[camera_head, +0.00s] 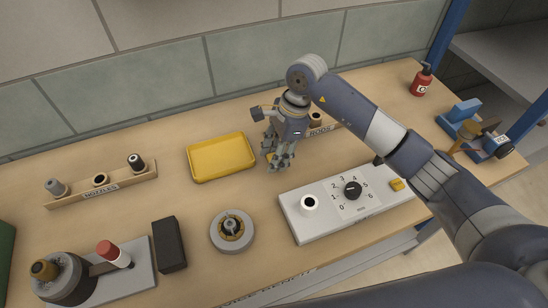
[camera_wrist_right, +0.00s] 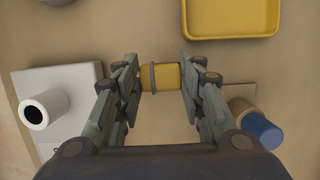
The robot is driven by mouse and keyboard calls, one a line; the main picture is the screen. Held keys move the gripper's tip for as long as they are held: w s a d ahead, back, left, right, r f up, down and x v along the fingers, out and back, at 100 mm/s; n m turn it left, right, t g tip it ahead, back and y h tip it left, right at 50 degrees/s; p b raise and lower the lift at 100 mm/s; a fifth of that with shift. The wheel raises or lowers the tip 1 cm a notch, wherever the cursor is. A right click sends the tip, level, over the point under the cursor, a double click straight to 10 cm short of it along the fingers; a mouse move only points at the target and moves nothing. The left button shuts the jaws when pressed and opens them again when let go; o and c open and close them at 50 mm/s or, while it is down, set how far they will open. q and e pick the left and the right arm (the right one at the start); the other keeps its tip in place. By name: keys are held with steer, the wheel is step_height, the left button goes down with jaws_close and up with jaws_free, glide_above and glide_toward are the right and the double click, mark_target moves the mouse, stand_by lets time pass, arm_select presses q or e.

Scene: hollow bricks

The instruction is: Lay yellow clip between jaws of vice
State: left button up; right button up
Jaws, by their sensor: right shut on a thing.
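My right gripper (camera_head: 277,161) is over the middle of the bench, just right of the yellow tray. In the wrist view its fingers (camera_wrist_right: 160,80) are shut on the yellow clip (camera_wrist_right: 167,78), a small yellow block with a grey band around it. In the head view the fingers mostly hide the clip. The vice (camera_head: 490,142) appears to be the blue and grey device at the bench's right end, far from the gripper. A brownish piece in front of it makes its jaws hard to make out. My left gripper is out of view.
A yellow tray (camera_head: 221,158) lies left of the gripper. A white dial panel (camera_head: 327,215) with a white cup is in front. A rods rack (camera_head: 330,128) is behind. A red bottle (camera_head: 421,80) stands at the back right. A round grey fixture (camera_head: 217,232) stands at front left.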

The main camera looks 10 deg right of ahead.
steer(key=shift+s+a+f+p, duration=0.1)
steer(key=shift+f+p, duration=0.25)
steer(key=shift+f, duration=0.05)
step_height(320, 180, down, 2)
steer(key=shift+f+p, duration=0.1)
steer(key=shift+p, duration=0.5)
steer(key=shift+f, duration=0.4)
steer(key=o, duration=0.8)
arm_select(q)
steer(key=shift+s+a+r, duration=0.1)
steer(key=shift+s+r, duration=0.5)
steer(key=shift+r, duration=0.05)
arm_select(e)
steer(key=shift+o, duration=0.2)
